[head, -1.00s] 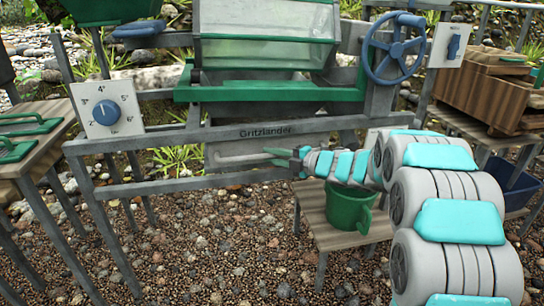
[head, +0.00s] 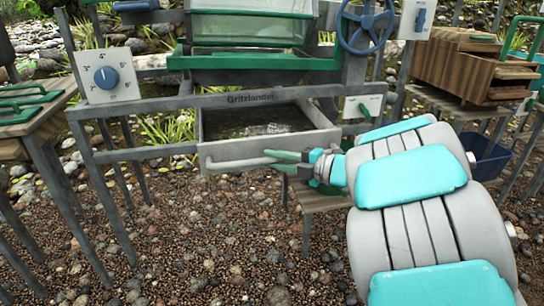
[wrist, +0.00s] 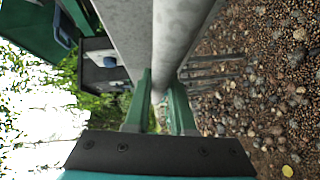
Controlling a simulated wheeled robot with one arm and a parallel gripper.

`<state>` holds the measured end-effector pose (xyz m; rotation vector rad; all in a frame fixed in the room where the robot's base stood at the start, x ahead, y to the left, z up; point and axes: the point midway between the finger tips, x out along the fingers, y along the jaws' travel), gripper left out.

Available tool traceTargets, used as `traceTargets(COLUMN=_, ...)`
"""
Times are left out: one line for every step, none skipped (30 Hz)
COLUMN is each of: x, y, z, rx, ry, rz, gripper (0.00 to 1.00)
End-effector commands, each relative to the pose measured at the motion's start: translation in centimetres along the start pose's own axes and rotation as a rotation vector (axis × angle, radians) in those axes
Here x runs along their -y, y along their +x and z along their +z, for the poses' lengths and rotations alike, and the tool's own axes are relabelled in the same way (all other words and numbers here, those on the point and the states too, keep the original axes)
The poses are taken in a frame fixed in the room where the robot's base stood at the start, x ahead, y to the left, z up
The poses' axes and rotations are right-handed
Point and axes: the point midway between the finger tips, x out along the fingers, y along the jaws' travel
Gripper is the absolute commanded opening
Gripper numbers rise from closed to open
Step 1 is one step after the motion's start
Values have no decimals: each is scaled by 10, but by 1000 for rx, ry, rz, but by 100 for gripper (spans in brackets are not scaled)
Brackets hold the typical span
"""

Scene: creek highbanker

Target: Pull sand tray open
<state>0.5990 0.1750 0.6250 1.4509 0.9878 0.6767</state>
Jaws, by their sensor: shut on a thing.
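The sand tray (head: 215,158) is a grey metal drawer under the Gritzlander frame. It stands pulled out towards me, with dark wet contents showing inside. Its long grey bar handle (head: 240,162) runs across the front, and shows large in the wrist view (wrist: 178,40). My gripper (head: 275,158) reaches in from the right and is shut on the handle near its right part. In the wrist view the green fingers (wrist: 160,100) lie on both sides of the bar.
The grey frame carries a dial panel (head: 107,75) at left and a blue handwheel (head: 366,28) at right. A small wooden stand (head: 315,200) is below the tray, partly behind my arm. A wooden box (head: 470,65) stands on the right bench. Gravel in front is clear.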

Motion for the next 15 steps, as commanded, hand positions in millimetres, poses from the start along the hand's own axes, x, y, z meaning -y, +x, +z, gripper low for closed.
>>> traceTargets(x=3, y=-2, z=-2, rx=1, ry=1, rz=-4, gripper=0)
traceTargets(x=4, y=-4, z=-3, rx=1, ry=2, rz=-4, gripper=0)
traceTargets(x=4, y=-5, z=-4, rx=2, ry=2, rz=-4, gripper=0)
traceTargets(x=4, y=-6, z=-5, rx=2, ry=3, rz=-4, gripper=0)
traceTargets(x=4, y=-6, z=-5, rx=2, ry=3, rz=-4, gripper=0)
traceTargets(x=4, y=-7, z=-6, rx=2, ry=3, rz=-4, gripper=0)
traceTargets(x=4, y=-7, z=-6, rx=2, ry=3, rz=-5, gripper=0)
traceTargets(x=4, y=-7, z=-6, rx=2, ry=3, rz=-5, gripper=0)
traceTargets(x=4, y=-7, z=-6, rx=2, ry=3, rz=-4, gripper=0)
traceTargets(x=4, y=-7, z=-6, rx=2, ry=4, rz=-4, gripper=0)
traceTargets(x=4, y=-7, z=-6, rx=2, ry=4, rz=-4, gripper=0)
traceTargets(x=4, y=-7, z=-6, rx=2, ry=4, rz=-4, gripper=0)
traceTargets(x=4, y=-7, z=-6, rx=2, ry=4, rz=-4, gripper=0)
traceTargets(x=4, y=-7, z=-6, rx=2, ry=4, rz=-4, gripper=0)
traceTargets(x=4, y=-7, z=-6, rx=1, ry=4, rz=-4, gripper=0)
